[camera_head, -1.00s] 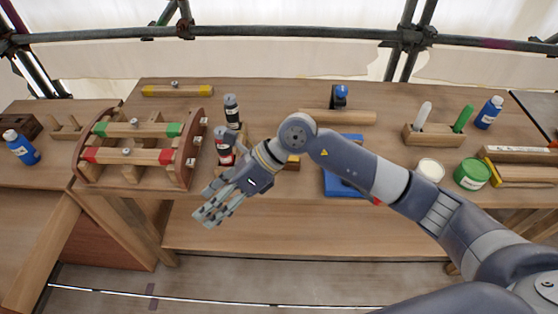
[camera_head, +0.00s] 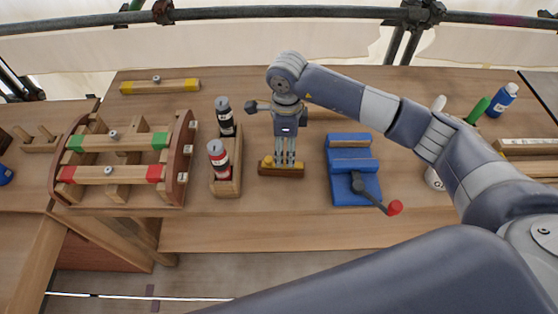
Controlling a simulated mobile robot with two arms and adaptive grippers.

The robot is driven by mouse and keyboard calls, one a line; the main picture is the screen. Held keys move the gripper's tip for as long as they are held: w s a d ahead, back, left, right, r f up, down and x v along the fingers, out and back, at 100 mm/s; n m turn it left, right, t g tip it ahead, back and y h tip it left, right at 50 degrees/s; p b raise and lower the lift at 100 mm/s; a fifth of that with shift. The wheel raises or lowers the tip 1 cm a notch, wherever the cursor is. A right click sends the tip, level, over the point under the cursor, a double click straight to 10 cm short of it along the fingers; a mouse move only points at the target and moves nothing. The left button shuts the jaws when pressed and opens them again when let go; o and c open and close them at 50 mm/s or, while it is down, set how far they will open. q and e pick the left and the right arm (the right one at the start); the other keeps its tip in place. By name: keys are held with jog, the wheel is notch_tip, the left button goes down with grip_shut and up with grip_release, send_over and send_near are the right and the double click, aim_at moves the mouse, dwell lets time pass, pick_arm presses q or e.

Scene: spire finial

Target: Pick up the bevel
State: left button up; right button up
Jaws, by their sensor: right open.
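What looks like the bevel, a small brown wooden stock with a yellow brass knob (camera_head: 268,164), lies on the workbench (camera_head: 230,230) near the middle. My right gripper (camera_head: 285,160) points straight down over it, with its fingers open. The fingertips reach the top of the stock or just behind it; I cannot tell whether they touch. The fingers hide part of the bevel. My left gripper is not in view.
A wooden holder (camera_head: 229,189) with two bottles stands close left of the bevel. A blue vise (camera_head: 350,165) with a red-knobbed handle is at the right. A wooden rack (camera_head: 120,192) with red- and green-ended bars stands further left. The bench front is clear.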

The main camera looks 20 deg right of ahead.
aim_at(284, 164)
jog(key=f, duration=0.2)
jog(key=shift+s+f, duration=0.25)
jog(key=shift+f, duration=0.1)
jog(key=shift+f+p, duration=0.3)
jog(key=shift+p, duration=0.25)
notch_tip(284, 164, down, 5)
jog(key=shift+w+a+r+p, duration=0.1)
jog(key=shift+a+r+p, duration=0.05)
jog(key=shift+p, duration=0.75)
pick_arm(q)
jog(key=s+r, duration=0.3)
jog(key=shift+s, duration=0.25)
pick_arm(e)
jog(key=c, duration=1.2)
